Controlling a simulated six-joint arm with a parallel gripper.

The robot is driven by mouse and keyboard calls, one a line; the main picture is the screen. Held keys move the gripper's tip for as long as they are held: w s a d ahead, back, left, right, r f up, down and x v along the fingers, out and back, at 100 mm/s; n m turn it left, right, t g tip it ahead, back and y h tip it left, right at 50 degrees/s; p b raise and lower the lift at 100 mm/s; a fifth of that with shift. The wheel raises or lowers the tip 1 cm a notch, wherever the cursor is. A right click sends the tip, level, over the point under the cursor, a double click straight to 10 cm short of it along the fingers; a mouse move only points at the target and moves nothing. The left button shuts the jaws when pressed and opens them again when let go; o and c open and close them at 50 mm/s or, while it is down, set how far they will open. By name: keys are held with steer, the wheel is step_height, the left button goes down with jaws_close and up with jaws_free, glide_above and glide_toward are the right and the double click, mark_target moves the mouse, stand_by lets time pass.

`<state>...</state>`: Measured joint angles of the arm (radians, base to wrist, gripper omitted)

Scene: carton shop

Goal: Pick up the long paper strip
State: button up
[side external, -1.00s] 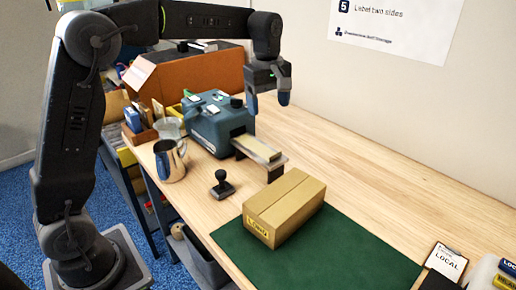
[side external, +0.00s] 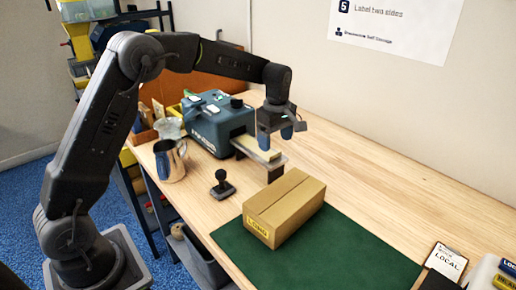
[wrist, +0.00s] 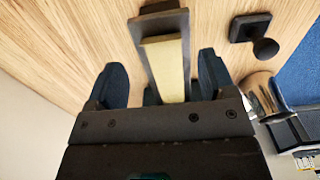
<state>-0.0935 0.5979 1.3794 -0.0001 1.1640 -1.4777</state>
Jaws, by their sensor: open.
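The long paper strip (side external: 250,146) is pale tan and lies on the narrow outlet shelf of the blue-grey tape machine (side external: 217,123). In the wrist view the strip (wrist: 167,68) runs lengthwise between my open fingers, with bare gaps on both sides. My gripper (side external: 276,140) is open and empty, pointing down over the strip's outer part. In the side external view its fingers hide some of the strip. The dark shelf end (wrist: 160,22) extends past the strip in the wrist view. I cannot tell the exact height of the fingertips above it.
A closed brown carton (side external: 284,208) with a "LONG" label sits on a green mat (side external: 350,250). A black hand stamp (side external: 222,185) and a metal jug (side external: 170,160) stand to the left.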

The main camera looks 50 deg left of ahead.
mark_target(275, 160)
steer(key=shift+d+f, duration=0.2)
steer(key=shift+f, duration=2.1)
steer(key=c, duration=0.8)
steer(key=shift+c, duration=0.2)
